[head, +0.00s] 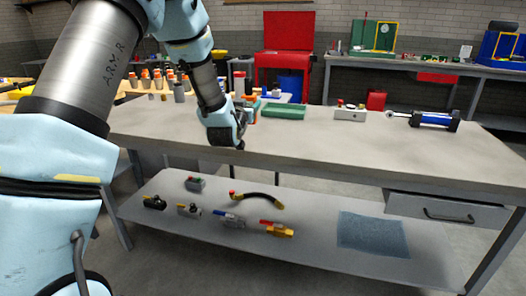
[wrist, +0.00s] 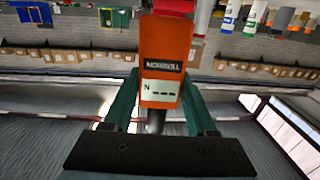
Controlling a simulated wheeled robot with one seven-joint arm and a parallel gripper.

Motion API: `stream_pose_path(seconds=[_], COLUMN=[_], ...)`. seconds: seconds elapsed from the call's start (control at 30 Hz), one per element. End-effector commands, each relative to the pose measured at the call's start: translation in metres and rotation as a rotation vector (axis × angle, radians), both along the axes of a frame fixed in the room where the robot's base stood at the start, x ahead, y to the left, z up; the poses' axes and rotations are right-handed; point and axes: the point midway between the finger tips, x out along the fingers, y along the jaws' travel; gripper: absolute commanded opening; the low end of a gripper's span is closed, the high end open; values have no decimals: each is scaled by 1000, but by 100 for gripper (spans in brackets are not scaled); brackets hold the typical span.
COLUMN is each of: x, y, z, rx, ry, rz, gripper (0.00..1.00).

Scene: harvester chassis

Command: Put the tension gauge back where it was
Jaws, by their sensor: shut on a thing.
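The tension gauge is orange with a dark label and a pale display; in the wrist view the gauge (wrist: 160,55) stands between my fingers, its lettering upside down. My gripper (wrist: 160,98) is shut on it, with one green finger on each side.
Several orange-topped items stand behind my arm. The bench's middle front is clear.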

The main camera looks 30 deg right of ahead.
Motion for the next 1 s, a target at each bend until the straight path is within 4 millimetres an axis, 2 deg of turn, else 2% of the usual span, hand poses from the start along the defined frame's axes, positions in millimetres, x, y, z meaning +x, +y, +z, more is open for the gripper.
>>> stream_pose_path(seconds=[0.03,0.1,0.2,0.5,0.67,0.9,1.0], x=[-9,-17,-23,-25,-24,-24,-24], y=[-15,-28,-37,-39,-39,-39,-39], z=[5,10,10,-35,-48,-80,-85], rx=[-2,-2,2,4,3,3,2], ry=[-2,-4,-3,-1,-3,-3,-4], rz=[-25,-47,-64,-69,-68,-67,-67], gripper=[0,0,0,0,0,0,0])
